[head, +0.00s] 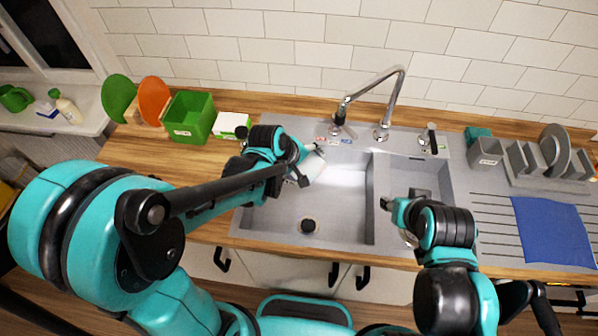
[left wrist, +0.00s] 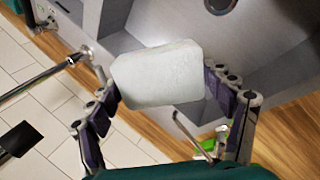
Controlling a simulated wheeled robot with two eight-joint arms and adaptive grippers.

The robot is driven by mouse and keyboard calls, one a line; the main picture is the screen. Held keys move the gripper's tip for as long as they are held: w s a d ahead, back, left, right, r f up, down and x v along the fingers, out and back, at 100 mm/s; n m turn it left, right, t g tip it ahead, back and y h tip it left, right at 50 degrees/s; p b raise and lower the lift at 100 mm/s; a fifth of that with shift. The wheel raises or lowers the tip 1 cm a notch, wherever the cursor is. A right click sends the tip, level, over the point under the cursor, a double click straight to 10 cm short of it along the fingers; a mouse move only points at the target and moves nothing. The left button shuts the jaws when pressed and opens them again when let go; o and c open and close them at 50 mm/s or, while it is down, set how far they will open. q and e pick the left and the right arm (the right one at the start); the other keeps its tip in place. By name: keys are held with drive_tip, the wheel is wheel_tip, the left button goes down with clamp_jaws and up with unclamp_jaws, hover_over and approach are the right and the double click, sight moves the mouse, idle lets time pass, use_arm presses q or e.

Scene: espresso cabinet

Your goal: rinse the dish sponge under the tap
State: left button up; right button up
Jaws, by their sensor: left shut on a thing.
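The dish sponge (left wrist: 158,75), a pale rounded slab, sits between the fingers of my left gripper (left wrist: 168,105) in the left wrist view. In the head view the sponge (head: 313,168) is partly hidden by my left gripper (head: 302,165), which holds it over the left part of the sink basin (head: 345,195). The chrome tap (head: 402,85) arches behind the sink, its dark-tipped outlet (head: 340,115) up and to the right of the sponge. A lever (head: 432,138) stands right of the tap. My right gripper (head: 388,203) is near the basin divider; its jaws are unclear.
A green bin (head: 190,117) and a white-and-green box (head: 231,125) stand left of the sink. A grey caddy (head: 486,152), a dish rack (head: 545,165) and a blue cloth (head: 555,232) are at the right. The wooden counter's front edge runs below the sink.

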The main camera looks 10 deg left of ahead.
use_arm(q)
drive_tip(key=w+d+f+b, duration=0.1)
drive_tip(key=w+d+b, duration=0.1)
drive_tip(key=w+d, duration=0.3)
drive_tip(key=shift+w+f, duration=0.35)
drive_tip(key=shift+w, duration=0.5)
use_arm(e)
drive_tip(key=shift+f, duration=1.1)
use_arm(q)
drive_tip(key=shift+d, duration=0.1)
use_arm(e)
drive_tip(key=shift+w, duration=0.1)
drive_tip(key=w+d+m+y, duration=0.2)
drive_tip(key=w, duration=0.8)
drive_tip(key=m+t+y, duration=0.2)
drive_tip(key=t, duration=0.2)
approach(434, 145)
drive_tip(key=s+a+r, duration=0.3)
drive_tip(key=a, duration=0.5)
drive_tip(key=w+d+f+m+t, duration=0.1)
drive_tip(key=w+d+f+t, duration=0.15)
drive_tip(key=d+f, duration=0.45)
drive_tip(key=shift+t, duration=0.25)
drive_tip(key=x, duration=0.6)
drive_tip(key=d+x, duration=0.1)
drive_tip(key=x, duration=0.2)
drive_tip(key=shift+w+r, duration=0.25)
drive_tip(key=shift+w, duration=0.2)
